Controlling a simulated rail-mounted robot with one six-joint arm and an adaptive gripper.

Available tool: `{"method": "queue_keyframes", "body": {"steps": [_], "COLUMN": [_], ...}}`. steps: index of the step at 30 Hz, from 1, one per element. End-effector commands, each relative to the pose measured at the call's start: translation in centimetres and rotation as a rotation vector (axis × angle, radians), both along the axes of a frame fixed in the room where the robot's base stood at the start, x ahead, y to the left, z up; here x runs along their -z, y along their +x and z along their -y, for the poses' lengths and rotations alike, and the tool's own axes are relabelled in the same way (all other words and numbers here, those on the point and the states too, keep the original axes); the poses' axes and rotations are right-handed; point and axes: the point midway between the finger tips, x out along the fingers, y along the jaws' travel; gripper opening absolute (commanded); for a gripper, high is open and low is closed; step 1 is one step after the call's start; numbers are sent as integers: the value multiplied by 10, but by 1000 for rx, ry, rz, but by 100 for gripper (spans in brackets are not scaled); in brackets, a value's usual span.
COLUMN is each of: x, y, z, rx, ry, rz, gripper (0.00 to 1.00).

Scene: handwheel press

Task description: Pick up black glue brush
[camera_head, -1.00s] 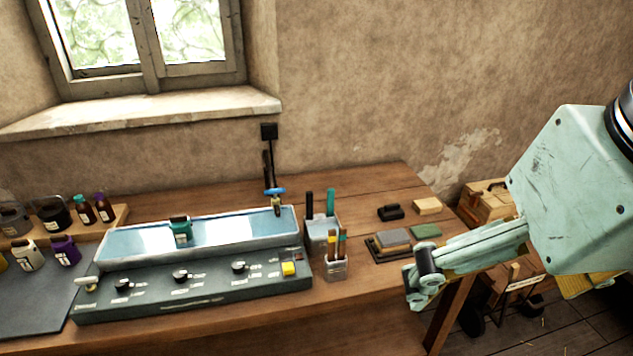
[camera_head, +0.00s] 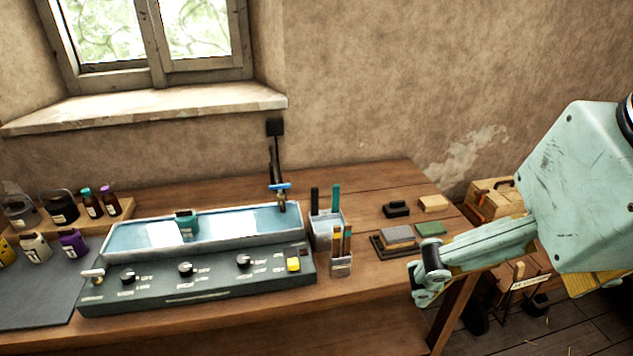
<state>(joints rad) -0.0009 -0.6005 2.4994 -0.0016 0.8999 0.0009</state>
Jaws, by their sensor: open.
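A black upright handle (camera_head: 315,199), which looks like the black glue brush, stands in a pale square holder (camera_head: 327,236) on the workbench, beside a teal handle (camera_head: 335,198). Its lower end is hidden inside the holder. My gripper (camera_head: 420,288) is at the bench's front right edge, to the right of the holder and lower in the picture, apart from the brush. It is open, seen from the side, and nothing shows between its fingers.
A clear cup (camera_head: 341,262) of several brushes stands in front of the holder. The trough (camera_head: 200,240) with its control panel lies to the left. Small blocks (camera_head: 398,236) lie to the right. A tap (camera_head: 280,188) stands behind.

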Motion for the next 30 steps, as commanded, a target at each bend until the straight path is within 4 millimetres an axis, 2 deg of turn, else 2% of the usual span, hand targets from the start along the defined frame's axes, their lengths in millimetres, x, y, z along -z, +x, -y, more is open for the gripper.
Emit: {"method": "queue_keyframes", "body": {"steps": [11, 30], "x": [0, 0], "y": [0, 0], "z": [0, 0], "rx": [0, 0], "ry": [0, 0], "rz": [0, 0], "gripper": [98, 40]}}
